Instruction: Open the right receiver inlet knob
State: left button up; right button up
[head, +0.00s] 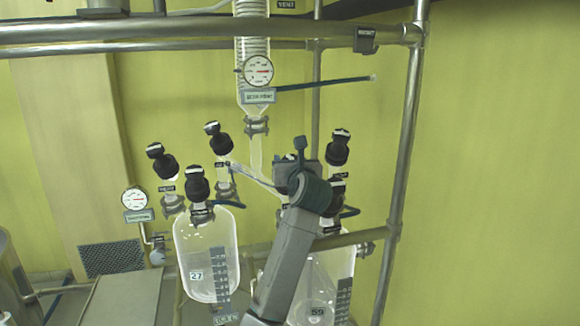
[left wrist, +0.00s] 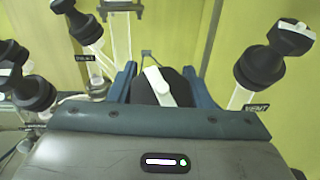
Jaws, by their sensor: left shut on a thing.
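The right receiver is a clear glass vessel marked 59 (head: 318,311), partly hidden behind my left arm in the head view. My left gripper (head: 300,172) is over its neck area. In the left wrist view its blue fingers (left wrist: 162,88) are shut around a black knob (left wrist: 180,84) with a white bar on top. The bar is slightly tilted. The knob's label is hidden, so I cannot read whether it is the inlet. A knob labelled VENT (left wrist: 262,64) stands to the right of the fingers. My right gripper is not in view.
The left receiver, marked 27 (head: 207,255), stands left of my arm with several black knobs (head: 197,183) above it. A coil condenser with a dial gauge (head: 258,70) hangs above. Metal rails (head: 400,160) frame the right side. Another black knob (head: 338,147) rises close to the gripper.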

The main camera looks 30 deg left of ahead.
pick_arm(q)
jog(key=n+g+y+b, duration=0.1)
jog(key=n+g+b, duration=0.1)
jog(key=n+g+y+b, duration=0.1)
jog(key=n+g+b, duration=0.1)
jog(key=n+b, duration=0.1)
jog(key=n+g+y+b, duration=0.1)
jog(key=n+g+b, duration=0.1)
jog(key=b, duration=0.1)
jog(key=shift+s+a+f, duration=0.2)
jog(key=shift+s+f, duration=0.1)
jog(key=shift+s+r+n+g+y+b, duration=0.1)
jog(key=shift+s+n+g+y+b, duration=0.1)
jog(key=shift+n+g+b, duration=0.75)
jog(key=shift+s+r+n+g+y+b, duration=0.1)
jog(key=shift+n+g+y+b, duration=0.1)
jog(key=shift+n+g+b, duration=0.7)
jog(key=shift+n+g, duration=0.25)
jog(key=o, duration=1)
jog(key=shift+r, duration=0.1)
